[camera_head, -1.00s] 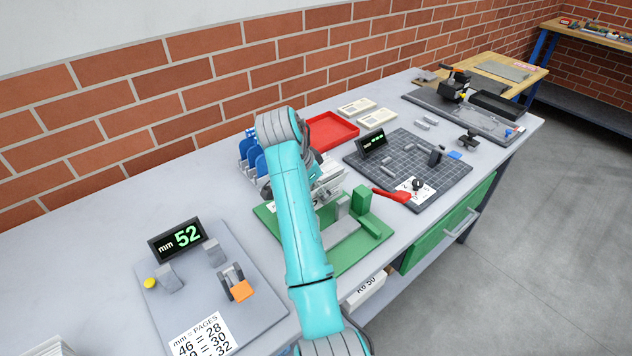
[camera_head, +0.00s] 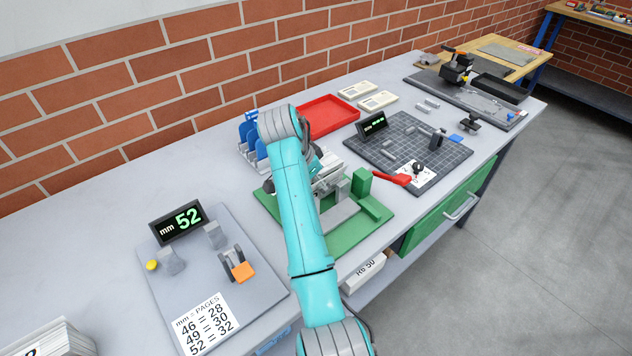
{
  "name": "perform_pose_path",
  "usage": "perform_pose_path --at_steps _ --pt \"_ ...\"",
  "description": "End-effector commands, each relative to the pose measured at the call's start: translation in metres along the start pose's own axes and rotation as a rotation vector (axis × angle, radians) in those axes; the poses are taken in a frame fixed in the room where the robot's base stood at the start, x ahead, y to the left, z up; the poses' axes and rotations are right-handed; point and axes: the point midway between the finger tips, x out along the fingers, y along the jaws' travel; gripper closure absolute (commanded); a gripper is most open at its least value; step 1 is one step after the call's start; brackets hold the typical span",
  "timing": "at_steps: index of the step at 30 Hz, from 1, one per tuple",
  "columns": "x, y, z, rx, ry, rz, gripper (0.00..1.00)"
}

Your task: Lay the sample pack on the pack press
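A grey plate (camera_head: 160,296) at the lower left carries a display reading "mm 52" (camera_head: 177,223), grey blocks, an orange-tipped clamp (camera_head: 238,266) and an "mm = PAGES" chart; it looks like the pack press. I cannot tell for sure which thing is the sample pack. A white paper stack (camera_head: 52,341) is cut off at the bottom left corner. Two cream printed packs (camera_head: 378,100) lie at the back by the red tray. My gripper (camera_head: 328,180) is over the back of the green plate, mostly hidden behind my turquoise arm; its fingers and anything between them are unclear.
The green fixture plate (camera_head: 350,238) with green and grey blocks is under my arm. Blue racks (camera_head: 247,135) and a red tray (camera_head: 328,116) stand behind it. A dark grid board (camera_head: 405,150) with a red handle lies to the right. The bench left of the display is clear.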

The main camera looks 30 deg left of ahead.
Motion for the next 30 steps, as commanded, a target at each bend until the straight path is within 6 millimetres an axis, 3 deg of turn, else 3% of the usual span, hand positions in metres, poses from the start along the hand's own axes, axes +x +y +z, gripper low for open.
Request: perform_pose_path --at_steps 21,22,25,30 --pt "0.010 0.000 0.004 0.001 0.001 -0.001 0.99" --pt "0.009 0.000 0.004 0.001 0.001 -0.001 0.27" --pt "0.010 0.000 0.004 0.001 0.001 -0.001 0.02" --pt "0.010 0.000 0.004 0.000 0.000 0.000 0.00"
